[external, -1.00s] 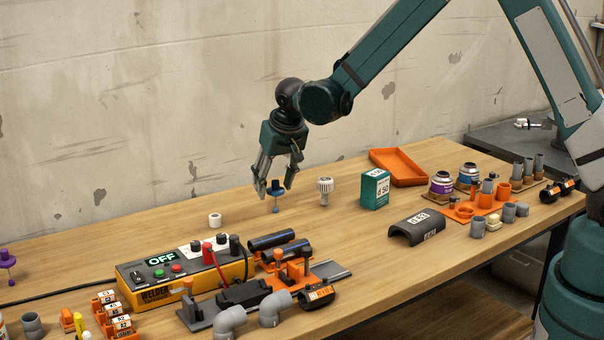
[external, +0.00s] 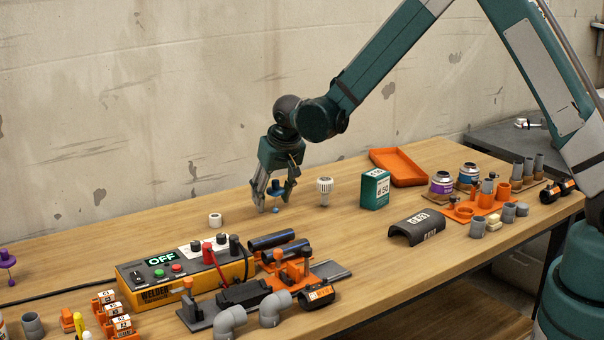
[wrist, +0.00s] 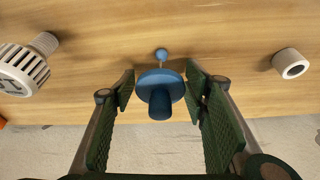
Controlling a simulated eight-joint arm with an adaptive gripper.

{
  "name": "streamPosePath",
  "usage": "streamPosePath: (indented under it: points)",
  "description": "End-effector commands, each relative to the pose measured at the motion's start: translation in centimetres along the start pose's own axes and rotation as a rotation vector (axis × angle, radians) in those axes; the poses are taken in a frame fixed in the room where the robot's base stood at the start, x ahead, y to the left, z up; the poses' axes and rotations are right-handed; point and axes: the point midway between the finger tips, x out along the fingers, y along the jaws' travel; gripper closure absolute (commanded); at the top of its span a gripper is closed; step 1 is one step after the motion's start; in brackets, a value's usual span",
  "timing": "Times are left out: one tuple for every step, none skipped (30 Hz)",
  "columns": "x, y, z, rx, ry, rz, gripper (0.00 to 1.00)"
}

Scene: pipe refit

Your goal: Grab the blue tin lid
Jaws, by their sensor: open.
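The blue tin lid (external: 276,189) is a disc with a knob on top and a thin stem below ending in a blue ball. It stands on the wooden bench near the back edge. In the wrist view the lid (wrist: 160,90) lies between the two fingers, with a gap on each side. My gripper (external: 275,205) points down around the lid, its fingertips close to the bench top. In the wrist view my gripper (wrist: 160,88) is open, and its pads do not appear to touch the lid.
A white ribbed fitting (external: 324,191) stands just right of the lid, and a white ring (external: 215,220) sits to its left. A green box (external: 375,189) and an orange tray (external: 398,167) are farther right. The welder (external: 180,272) is in front.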

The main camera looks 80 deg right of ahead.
Motion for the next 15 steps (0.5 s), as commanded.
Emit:
streamPosePath:
  points:
    - [-0.01, 0.0, 0.0, 0.0, 0.0, 0.0, 0.55]
    - [-0.01, 0.0, 0.0, 0.0, 0.0, 0.0, 0.55]
    - [-0.01, 0.0, 0.0, 0.0, 0.0, 0.0, 0.55]
    - [-0.01, 0.0, 0.0, 0.0, 0.0, 0.0, 0.55]
    - [-0.01, 0.0, 0.0, 0.0, 0.0, 0.0, 0.55]
    - [-0.01, 0.0, 0.0, 0.0, 0.0, 0.0, 0.55]
    - [-0.01, 0.0, 0.0, 0.0, 0.0, 0.0, 0.56]
    - [-0.01, 0.0, 0.0, 0.0, 0.0, 0.0, 0.6]
    - [-0.01, 0.0, 0.0, 0.0, 0.0, 0.0, 0.66]
    - [-0.01, 0.0, 0.0, 0.0, 0.0, 0.0, 0.7]
    - [-0.01, 0.0, 0.0, 0.0, 0.0, 0.0, 0.74]
    - [-0.02, 0.0, 0.0, 0.0, 0.0, 0.0, 0.79]
    - [-0.02, 0.0, 0.0, 0.0, 0.0, 0.0, 0.79]
    - [-0.02, 0.0, 0.0, 0.0, 0.0, 0.0, 0.79]
    - [-0.02, 0.0, 0.0, 0.0, 0.0, 0.0, 0.79]
